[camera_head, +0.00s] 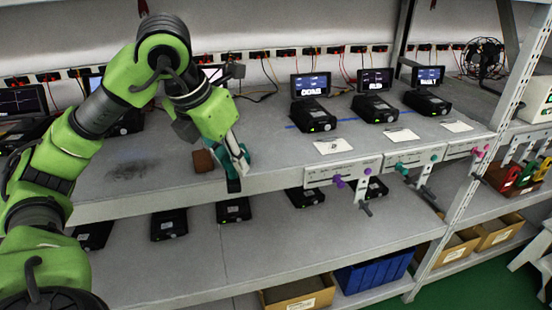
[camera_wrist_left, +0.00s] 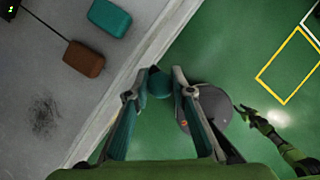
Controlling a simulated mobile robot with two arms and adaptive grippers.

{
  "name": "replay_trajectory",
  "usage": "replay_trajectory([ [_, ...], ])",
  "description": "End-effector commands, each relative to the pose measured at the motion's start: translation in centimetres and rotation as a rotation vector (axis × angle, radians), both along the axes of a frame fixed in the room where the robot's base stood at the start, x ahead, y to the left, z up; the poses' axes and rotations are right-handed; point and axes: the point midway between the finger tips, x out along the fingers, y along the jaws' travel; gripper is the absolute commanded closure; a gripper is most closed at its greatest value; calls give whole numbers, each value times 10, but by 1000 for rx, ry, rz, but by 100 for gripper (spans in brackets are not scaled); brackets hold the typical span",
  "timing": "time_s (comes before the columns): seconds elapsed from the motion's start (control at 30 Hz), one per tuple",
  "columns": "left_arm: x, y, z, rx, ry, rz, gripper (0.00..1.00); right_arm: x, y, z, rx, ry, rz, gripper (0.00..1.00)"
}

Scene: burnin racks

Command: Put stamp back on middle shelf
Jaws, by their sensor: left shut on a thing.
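My left gripper (camera_head: 234,184) is at the front edge of the middle shelf (camera_head: 150,195), beside a brown block (camera_head: 203,160). In the left wrist view the left gripper (camera_wrist_left: 159,84) is shut on a teal rounded piece, the stamp (camera_wrist_left: 158,84), with green floor behind it. The rest of the stamp is hidden. On the shelf in that view lie a teal block (camera_wrist_left: 108,17) and the brown block (camera_wrist_left: 84,58), both apart from the fingers. My right arm (camera_wrist_left: 280,140) shows small at the right of the wrist view; its fingers are too small to read.
A dark smudge (camera_head: 128,170) marks bare shelf on the left.

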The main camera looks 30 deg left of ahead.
Motion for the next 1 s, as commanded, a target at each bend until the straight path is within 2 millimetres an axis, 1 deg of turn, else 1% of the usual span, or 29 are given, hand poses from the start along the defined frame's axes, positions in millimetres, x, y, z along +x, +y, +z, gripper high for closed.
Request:
replay_trajectory([
  [0.13,5,4,6,-4,0,67,92,0,0,3,0,-1,-1,70],
  [0.23,23,5,8,-6,3,73,92,0,0,12,0,-1,-1,70],
  [0.6,122,10,10,-5,5,72,92,0,0,53,0,0,-1,70],
  [0.7,145,12,9,-5,3,72,92,0,0,61,0,0,-1,70],
  [0.8,160,13,7,-4,2,71,92,0,1,66,1,0,-1,70],
  [1.0,173,15,6,-3,1,71,92,0,3,70,3,1,-1,70],
])
